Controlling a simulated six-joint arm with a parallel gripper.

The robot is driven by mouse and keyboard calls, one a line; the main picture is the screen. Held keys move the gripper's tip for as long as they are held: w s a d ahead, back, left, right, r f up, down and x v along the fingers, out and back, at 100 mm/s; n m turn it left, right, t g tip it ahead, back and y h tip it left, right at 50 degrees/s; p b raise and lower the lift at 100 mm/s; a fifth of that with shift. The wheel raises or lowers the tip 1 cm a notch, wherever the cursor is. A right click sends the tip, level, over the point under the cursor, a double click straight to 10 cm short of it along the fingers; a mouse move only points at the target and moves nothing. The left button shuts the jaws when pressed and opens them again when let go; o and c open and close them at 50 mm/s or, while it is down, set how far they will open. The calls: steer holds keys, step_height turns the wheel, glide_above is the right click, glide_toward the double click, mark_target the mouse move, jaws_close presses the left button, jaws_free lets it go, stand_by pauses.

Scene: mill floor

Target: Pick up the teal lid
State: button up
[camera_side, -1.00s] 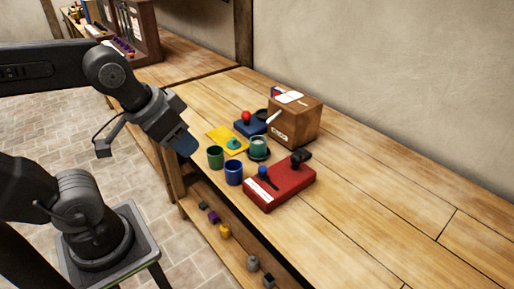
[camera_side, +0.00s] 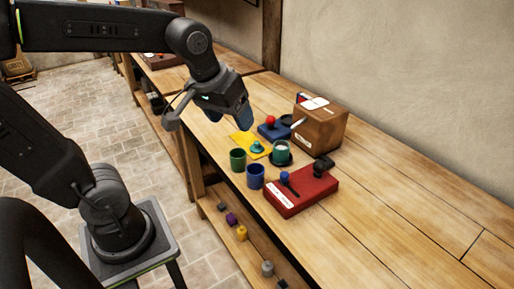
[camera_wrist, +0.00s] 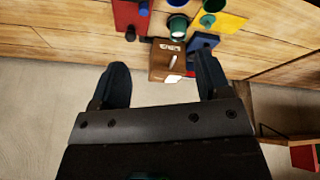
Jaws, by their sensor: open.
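The teal lid (camera_side: 257,147), small with a knob on top, lies on a yellow mat (camera_side: 243,139) on the wooden bench. In the wrist view the lid (camera_wrist: 207,20) shows near the top edge, on the yellow mat (camera_wrist: 232,22). My gripper (camera_side: 229,116) is above the bench, up and left of the lid in the side view and apart from it. Its two dark blue fingers are spread in the wrist view (camera_wrist: 162,65), with nothing held between them.
The bench's right side is clear.

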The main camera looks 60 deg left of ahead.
steer(key=w+a+f+n+g, duration=0.3)
steer(key=w+a+n, duration=0.5)
steer(key=w, duration=0.4)
steer(key=n+g, duration=0.2)
steer(key=n, duration=0.6)
glide_toward(257, 142)
steer(key=shift+y, duration=0.4)
steer(key=f, duration=1)
steer(key=shift+s+a, duration=0.25)
steer(key=shift+a, duration=0.05)
steer(key=shift+c, duration=0.2)
steer(key=c, duration=0.8)
steer(key=shift+r, duration=0.1)
